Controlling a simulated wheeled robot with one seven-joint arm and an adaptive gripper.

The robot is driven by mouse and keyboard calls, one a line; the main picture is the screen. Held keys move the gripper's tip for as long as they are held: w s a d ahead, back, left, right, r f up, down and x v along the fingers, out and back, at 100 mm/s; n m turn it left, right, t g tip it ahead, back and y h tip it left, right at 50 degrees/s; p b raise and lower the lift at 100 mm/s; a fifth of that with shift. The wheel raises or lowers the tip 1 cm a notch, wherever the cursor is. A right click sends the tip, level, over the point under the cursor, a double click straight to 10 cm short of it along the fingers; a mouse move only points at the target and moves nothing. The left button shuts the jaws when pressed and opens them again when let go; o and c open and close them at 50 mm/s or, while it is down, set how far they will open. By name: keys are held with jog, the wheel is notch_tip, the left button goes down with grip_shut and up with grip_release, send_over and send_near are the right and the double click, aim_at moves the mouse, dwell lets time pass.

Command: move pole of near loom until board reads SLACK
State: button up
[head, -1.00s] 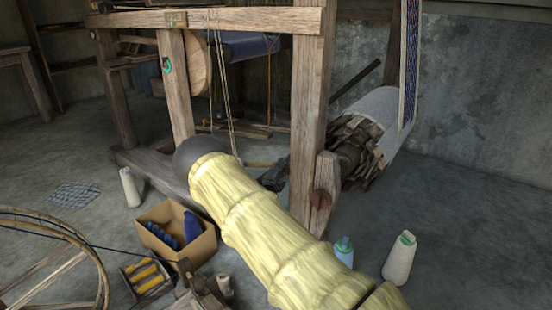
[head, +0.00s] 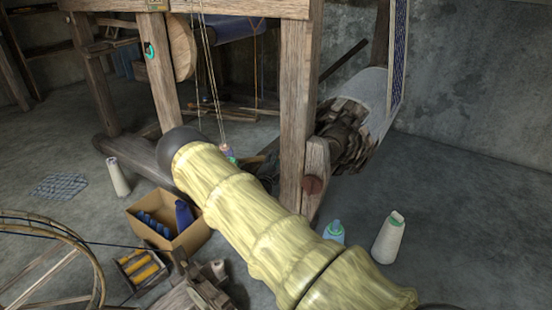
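The near loom (head: 297,110) is a heavy wooden frame. A dark slanted pole (head: 343,62) shows behind its front post, beside the toothed end (head: 345,130) of the cloth roller (head: 375,92). Whether the pole touches the roller is unclear. A small brass-coloured board (head: 158,6) on the top beam is cut by the picture's upper edge, and its reading cannot be made out. My yellow-sleeved arm crosses the foreground. A dark part that looks like my gripper (head: 268,172) shows behind it, left of the front post; its fingers are hidden or too small to judge.
A cardboard box (head: 208,236) with blue spools, a crate of yellow spools (head: 140,268) and a spinning wheel (head: 50,262) stand at lower left. A blue bottle (head: 334,231) and a white cone (head: 389,238) stand right of my arm.

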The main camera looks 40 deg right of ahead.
jog(key=shift+w+a+r, duration=0.15)
jog(key=shift+w+r, duration=0.05)
jog(key=shift+r, duration=0.1)
notch_tip(320, 180, up, 10)
jog(key=shift+f, duration=0.1)
dwell(0.3)
jog(key=shift+s, duration=0.1)
jog(key=f+p+v, duration=0.1)
jog(key=p+v, duration=0.3)
jog(key=v, duration=0.8)
jog(key=shift+a+f, duration=0.2)
dwell(1.3)
jog(key=shift+p, duration=0.5)
